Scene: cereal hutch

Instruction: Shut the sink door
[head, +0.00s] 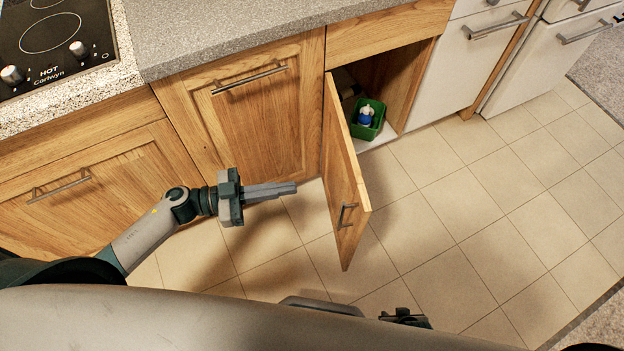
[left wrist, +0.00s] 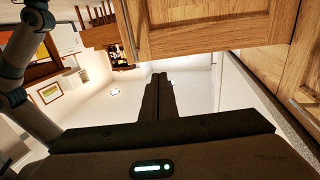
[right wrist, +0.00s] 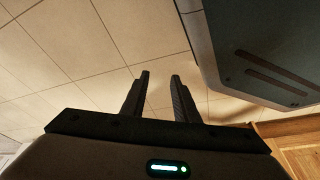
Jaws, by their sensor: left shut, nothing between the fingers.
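The sink door (head: 345,185) is a wooden panel standing wide open in the middle of the head view, its bar handle (head: 347,215) near the free edge. Its handle side also shows along the top of the left wrist view (left wrist: 205,32). My left gripper (head: 295,188) is shut and empty. It points right, toward the door's handle side, with a gap visible between fingertips and panel in the head view. My right gripper (right wrist: 160,74) is open and empty over the floor tiles in the right wrist view.
The open cabinet holds a green bin (head: 368,122) with a blue and white item inside, near the opening. A closed wooden cabinet (head: 250,105) with a handle is left of the door. A white appliance front (head: 470,60) is to the right. The tiled floor (head: 460,220) is clear.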

